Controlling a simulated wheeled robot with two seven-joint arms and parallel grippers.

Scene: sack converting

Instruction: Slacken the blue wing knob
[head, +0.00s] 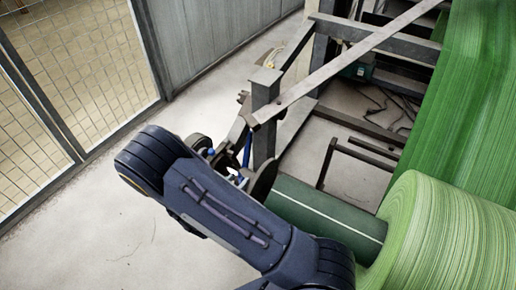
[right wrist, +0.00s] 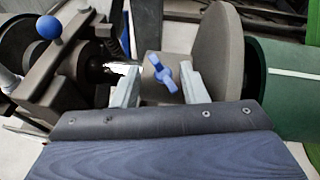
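The blue wing knob (right wrist: 162,74) shows in the right wrist view, its wings tilted, in front of a grey block. My right gripper (right wrist: 160,80) is open, with one pale finger to the left of the knob and one to the right. A gap shows between the knob and each finger; I cannot tell how far the knob lies in depth from the fingertips. In the head view my right gripper (head: 232,174) is mostly hidden behind my dark forearm, at the end of the green roller. I cannot make out the wing knob there. My left gripper is in neither view.
A blue ball knob (right wrist: 48,27) sits on a dark lever left of the fingers. A round grey disc (right wrist: 219,50) stands close on the right, before the green roller (head: 320,212). A steel post (head: 264,110) rises behind the gripper. Open floor lies left, before the mesh fence.

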